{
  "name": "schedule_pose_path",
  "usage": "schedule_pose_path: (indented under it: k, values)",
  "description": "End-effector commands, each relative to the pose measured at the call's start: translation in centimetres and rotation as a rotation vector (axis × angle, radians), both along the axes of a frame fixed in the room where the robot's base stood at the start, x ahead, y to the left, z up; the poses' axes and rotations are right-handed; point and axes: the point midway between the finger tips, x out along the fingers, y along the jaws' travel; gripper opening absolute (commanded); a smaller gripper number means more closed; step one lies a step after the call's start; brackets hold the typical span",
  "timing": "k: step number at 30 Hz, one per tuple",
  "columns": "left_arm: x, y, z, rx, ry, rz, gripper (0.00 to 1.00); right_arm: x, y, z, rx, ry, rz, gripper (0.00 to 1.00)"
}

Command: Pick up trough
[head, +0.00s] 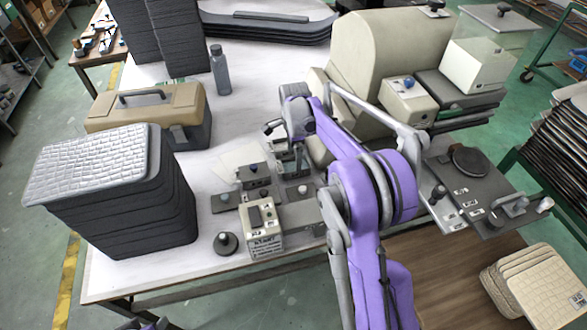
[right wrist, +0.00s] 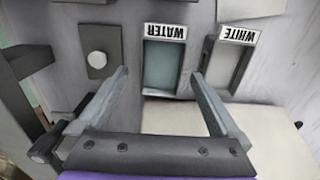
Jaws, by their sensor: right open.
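In the right wrist view a small rectangular trough (right wrist: 165,66) with a grey-blue inside carries a white WATER label, upside down in the picture. A similar trough labelled WHITE (right wrist: 226,64) stands to its right. My right gripper (right wrist: 161,75) is open, with its fingers apart on either side of the WATER trough in the picture. I cannot tell whether they touch it. In the head view my right gripper (head: 284,135) is over the middle of the table, where the arm and gripper partly hide the small containers.
The white table (head: 190,275) also holds ribbed dark stacks (head: 120,200), a tan toolbox (head: 145,108), a grey bottle (head: 220,72), a small labelled box (head: 264,230) and a large beige machine (head: 385,50). Bare tabletop shows near the front-left edge.

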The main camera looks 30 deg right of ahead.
Motion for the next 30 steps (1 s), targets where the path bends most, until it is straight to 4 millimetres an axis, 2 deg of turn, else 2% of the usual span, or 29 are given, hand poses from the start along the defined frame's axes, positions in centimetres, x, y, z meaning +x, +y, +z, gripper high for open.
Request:
schedule_pose_path:
  k: [11,20,30]
  values:
    - [0.1,0.0,0.2,0.0,-0.001,0.0,0.5,0.2,-0.3,-4.7,0.0,0.0,0.001,1.0]
    - [0.1,0.0,0.2,0.0,-0.001,0.0,0.5,0.2,-0.2,-5.3,0.0,0.0,0.002,1.0]
    - [0.1,0.0,0.2,0.0,-0.001,0.0,0.5,0.2,-0.3,-5.2,0.0,-0.001,0.002,0.41]
